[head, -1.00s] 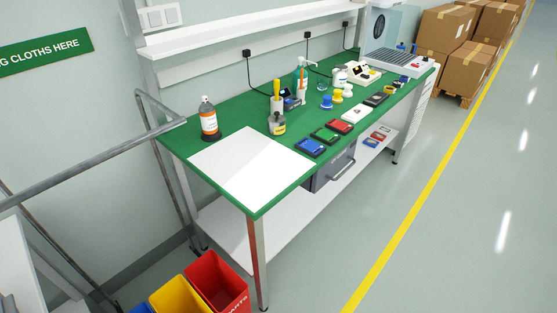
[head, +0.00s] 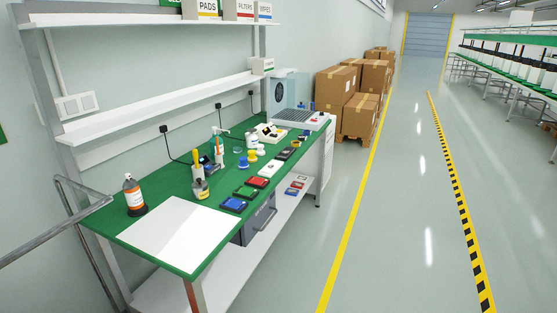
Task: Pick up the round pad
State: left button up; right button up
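I cannot make out a round pad for certain in the head view. A white box marked PADS (head: 201,9) stands on the top shelf, cut off by the picture's upper edge. The green bench top (head: 153,213) carries several small items. Among them are yellow and blue round-topped pieces (head: 250,156) and a small clear round dish (head: 237,150), too small to tell more. Neither of my grippers is in view.
A white sheet (head: 178,232) covers the bench's near end, beside an orange-labelled bottle (head: 134,197). Flat blue (head: 233,205), green and red cases line the front edge. A grey rail (head: 60,233) crosses at left. Cardboard boxes (head: 362,110) stand beyond.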

aim_at(244, 165)
jog(key=z, duration=0.75)
jog(key=i, duration=1.85)
jog(key=u, duration=0.35)
jog(key=i, duration=1.45)
jog(key=u, duration=1.15)
